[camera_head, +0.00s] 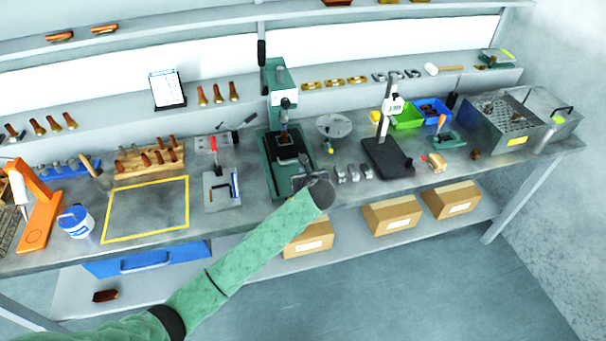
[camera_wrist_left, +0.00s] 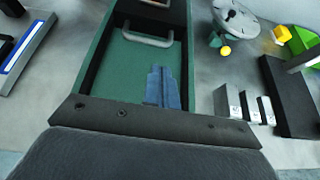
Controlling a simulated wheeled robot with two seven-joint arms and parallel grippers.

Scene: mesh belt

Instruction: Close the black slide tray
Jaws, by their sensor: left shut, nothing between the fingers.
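The black slide tray (camera_head: 286,141) sits in the green base of the press (camera_head: 279,86) on the bench in the head view. In the left wrist view, the black tray (camera_wrist_left: 152,11) is at the top edge, with a grey loop handle (camera_wrist_left: 148,38) in front of it over the green floor between dark side walls. My left gripper (camera_head: 304,181) is at the front of the press base. In the left wrist view its fingers (camera_wrist_left: 164,88) are together and empty, pointing toward the handle with a gap between. The tray's far part is out of that view. My right gripper is not in view.
Small metal blocks (camera_head: 347,173) and a black-based stand (camera_head: 388,157) are right of the press. A grey plate fixture (camera_head: 221,190) is to its left. A round metal dish (camera_head: 333,126) stands behind the blocks. Cardboard boxes (camera_head: 391,214) are on the shelf below.

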